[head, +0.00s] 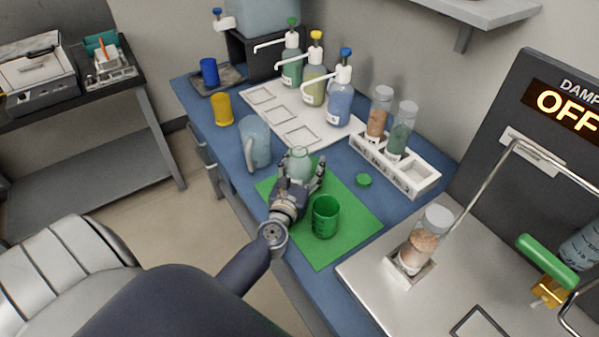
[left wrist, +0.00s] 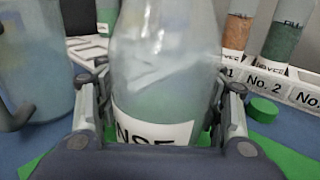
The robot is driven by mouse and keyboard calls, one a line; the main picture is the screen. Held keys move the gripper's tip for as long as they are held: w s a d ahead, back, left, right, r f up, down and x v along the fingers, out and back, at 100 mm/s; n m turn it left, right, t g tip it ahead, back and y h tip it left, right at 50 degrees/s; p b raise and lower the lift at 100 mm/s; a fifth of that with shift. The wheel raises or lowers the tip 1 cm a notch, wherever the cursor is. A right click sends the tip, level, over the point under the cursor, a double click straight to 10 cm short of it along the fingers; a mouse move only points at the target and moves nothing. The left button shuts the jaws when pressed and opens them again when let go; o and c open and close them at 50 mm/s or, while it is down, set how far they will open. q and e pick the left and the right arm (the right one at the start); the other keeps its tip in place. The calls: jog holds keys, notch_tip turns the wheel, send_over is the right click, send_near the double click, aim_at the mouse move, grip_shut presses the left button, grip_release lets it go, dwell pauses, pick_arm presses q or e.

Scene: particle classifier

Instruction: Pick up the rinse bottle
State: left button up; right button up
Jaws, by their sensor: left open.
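The rinse bottle (head: 299,161) is a clear, pale green bottle standing upright near the back corner of the green mat (head: 345,240). In the left wrist view the rinse bottle (left wrist: 163,75) fills the middle, with a white label partly reading "NSE". My left gripper (head: 301,180) is open, with its fingers on either side of the bottle. In the left wrist view the left gripper's fingers (left wrist: 163,105) flank the bottle's lower part; contact cannot be told. The bottle's base is hidden by the gripper. My right gripper is not in view.
A green beaker (head: 325,217) stands close to the gripper's right. A clear pitcher (head: 256,143) stands to its left. A green cap (head: 364,180) lies right of the bottle. A white vial rack (head: 418,182) and pump bottles (head: 340,98) stand behind.

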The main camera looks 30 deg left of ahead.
aim_at(303, 156)
pick_arm(q)
jog(key=c, duration=1.4)
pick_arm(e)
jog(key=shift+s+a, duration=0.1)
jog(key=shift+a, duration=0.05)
pick_arm(q)
grip_shut()
jog(key=shift+r, duration=0.25)
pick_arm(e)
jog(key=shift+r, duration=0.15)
pick_arm(q)
jog(key=r+p, duration=0.2)
jog(key=r, duration=0.1)
jog(key=shift+s, duration=0.3)
jog(key=s+a+r+b, duration=0.1)
jog(key=s+b, duration=0.2)
jog(key=s, duration=1.2)
jog(key=shift+s+a+r+b, duration=0.15)
jog(key=shift+r+b, duration=0.15)
jog(key=shift+b, duration=0.1)
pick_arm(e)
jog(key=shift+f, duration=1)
